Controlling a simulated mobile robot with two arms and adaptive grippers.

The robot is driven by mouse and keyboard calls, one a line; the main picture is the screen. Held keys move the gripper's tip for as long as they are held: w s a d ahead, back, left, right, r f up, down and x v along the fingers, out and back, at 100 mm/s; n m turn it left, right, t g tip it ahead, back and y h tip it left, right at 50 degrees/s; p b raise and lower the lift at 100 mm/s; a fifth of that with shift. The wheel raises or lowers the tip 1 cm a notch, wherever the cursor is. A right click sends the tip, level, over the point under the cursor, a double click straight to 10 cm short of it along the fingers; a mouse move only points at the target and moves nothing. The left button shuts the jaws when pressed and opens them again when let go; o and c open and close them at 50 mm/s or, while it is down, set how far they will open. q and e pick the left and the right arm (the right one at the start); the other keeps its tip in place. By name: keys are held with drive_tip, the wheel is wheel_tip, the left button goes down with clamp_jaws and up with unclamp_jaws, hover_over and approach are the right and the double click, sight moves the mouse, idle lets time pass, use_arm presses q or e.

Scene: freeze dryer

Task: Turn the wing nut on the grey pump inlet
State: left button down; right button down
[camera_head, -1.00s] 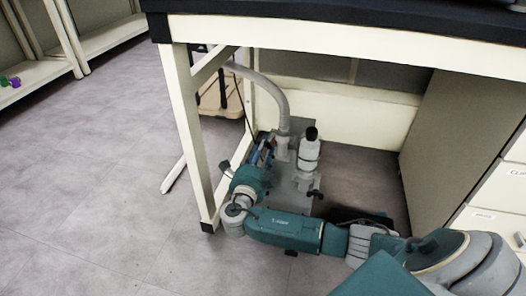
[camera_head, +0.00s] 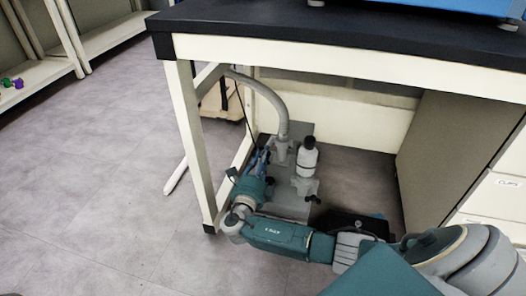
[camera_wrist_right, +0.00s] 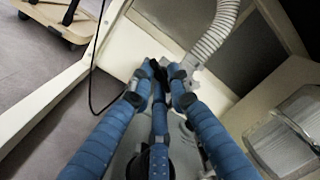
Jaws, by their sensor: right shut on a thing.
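The grey pump (camera_head: 294,203) stands on the floor under the bench, with its inlet (camera_head: 283,150) at the back left, joined to a ribbed grey hose. The inlet also shows in the right wrist view (camera_wrist_right: 193,66), right of the fingertips. My right gripper (camera_head: 264,156) has blue fingers that reach in from the left of the pump to the inlet. In the right wrist view its fingertips (camera_wrist_right: 160,72) come together on the small wing nut beside the inlet. The wing nut itself is mostly hidden by the fingertips. My left gripper is not in view.
The bench leg (camera_head: 190,140) stands close to the left of my right arm. The grey hose (camera_head: 268,98) curves up behind the gripper. A white-and-grey cylinder (camera_head: 307,160) stands on the pump to the right.

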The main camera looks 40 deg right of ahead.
drive_tip(key=shift+r, duration=0.1)
drive_tip(key=c, duration=1.7)
unclamp_jaws()
drive_tip(key=v, duration=1.2)
